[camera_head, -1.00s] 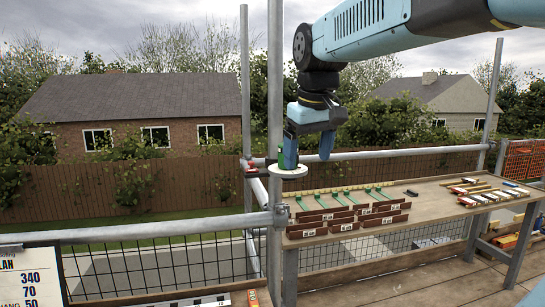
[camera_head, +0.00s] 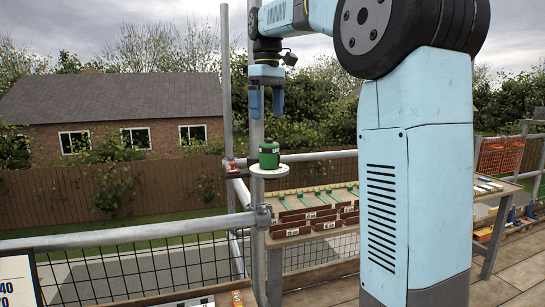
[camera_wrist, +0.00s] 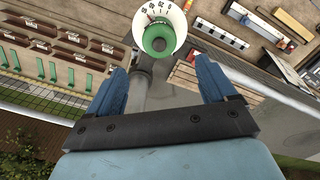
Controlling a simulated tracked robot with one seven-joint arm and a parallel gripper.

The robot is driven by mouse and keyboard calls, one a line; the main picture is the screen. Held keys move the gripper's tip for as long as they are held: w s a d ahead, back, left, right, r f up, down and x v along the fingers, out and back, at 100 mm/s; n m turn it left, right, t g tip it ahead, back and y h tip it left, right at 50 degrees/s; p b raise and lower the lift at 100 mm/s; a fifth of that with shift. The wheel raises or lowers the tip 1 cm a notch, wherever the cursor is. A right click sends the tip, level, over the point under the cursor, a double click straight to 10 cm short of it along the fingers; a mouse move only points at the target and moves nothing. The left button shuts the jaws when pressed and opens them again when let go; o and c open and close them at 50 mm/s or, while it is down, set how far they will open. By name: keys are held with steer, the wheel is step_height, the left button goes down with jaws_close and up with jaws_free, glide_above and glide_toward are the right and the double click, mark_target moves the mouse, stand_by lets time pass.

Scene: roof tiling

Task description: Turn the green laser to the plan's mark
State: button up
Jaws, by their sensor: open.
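The green laser (camera_head: 269,155) stands upright on a round white dial plate (camera_head: 269,171) beside the scaffold post. In the wrist view the laser (camera_wrist: 158,38) shows from above, and the dial (camera_wrist: 178,22) around it carries dark marks; I cannot read its setting. My gripper (camera_head: 267,103) points down above the laser, open and empty, with a clear gap to its top. In the wrist view the blue fingers of my gripper (camera_wrist: 164,72) are spread, with the laser beyond their tips. The plan board (camera_head: 17,281) is cut off at the lower left; only some numbers show.
A wooden bench (camera_head: 285,240) right of the post holds brown labelled racks (camera_head: 312,218) and green hooked pieces (camera_head: 318,198). The scaffold post (camera_head: 257,130) and rail (camera_head: 140,234) stand close to the laser. My arm column hides part of the bench.

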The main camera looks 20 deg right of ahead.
mark_target(268, 155)
step_height(268, 155, down, 13)
steer(key=shift+f, duration=0.15)
stand_by(0.4)
